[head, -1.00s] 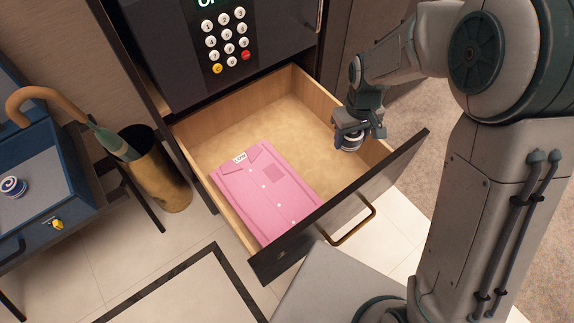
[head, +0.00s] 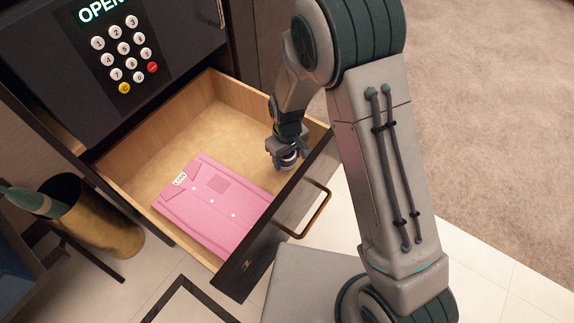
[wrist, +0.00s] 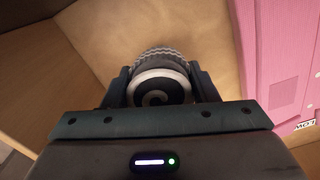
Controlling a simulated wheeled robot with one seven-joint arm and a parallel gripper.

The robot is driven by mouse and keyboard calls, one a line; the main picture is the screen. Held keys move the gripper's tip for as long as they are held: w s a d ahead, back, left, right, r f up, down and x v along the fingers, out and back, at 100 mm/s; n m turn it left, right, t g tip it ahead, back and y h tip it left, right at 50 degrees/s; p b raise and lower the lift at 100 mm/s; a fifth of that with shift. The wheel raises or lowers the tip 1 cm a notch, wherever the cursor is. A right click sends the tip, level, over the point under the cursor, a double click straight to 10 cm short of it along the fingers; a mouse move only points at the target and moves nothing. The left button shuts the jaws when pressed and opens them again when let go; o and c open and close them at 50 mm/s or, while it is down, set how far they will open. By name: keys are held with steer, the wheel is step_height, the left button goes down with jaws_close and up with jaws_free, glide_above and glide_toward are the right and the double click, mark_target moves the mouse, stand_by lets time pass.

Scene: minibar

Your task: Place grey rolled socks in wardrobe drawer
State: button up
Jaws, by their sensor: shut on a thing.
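The grey rolled socks (wrist: 160,85) sit between the fingers of my gripper, with a pale ring and a dark centre facing the wrist camera. In the head view the socks (head: 288,160) show as a small striped roll under my gripper (head: 284,150). My gripper is shut on them, inside the open wardrobe drawer (head: 232,90), near its right side and front panel. I cannot tell whether the socks touch the drawer floor. A folded pink shirt (head: 215,210) lies in the drawer to the left of my gripper; it also shows in the wrist view (wrist: 285,60).
A dark safe with a keypad (head: 122,50) is above the drawer and reads OPEN. The drawer front has a brass handle (head: 318,215). A brass umbrella stand (head: 95,225) stands at the left. Bare drawer floor (head: 225,135) shows behind the shirt.

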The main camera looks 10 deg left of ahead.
mark_target(287, 164)
steer(key=shift+f+b, duration=0.55)
steer(key=shift+f, duration=1.35)
steer(key=shift+f, duration=0.2)
steer(key=o, duration=1)
steer(key=shift+c, duration=0.2)
steer(key=shift+r, duration=0.15)
step_height(287, 164, up, 12)
steer(key=p, duration=0.3)
steer(key=shift+p, duration=0.35)
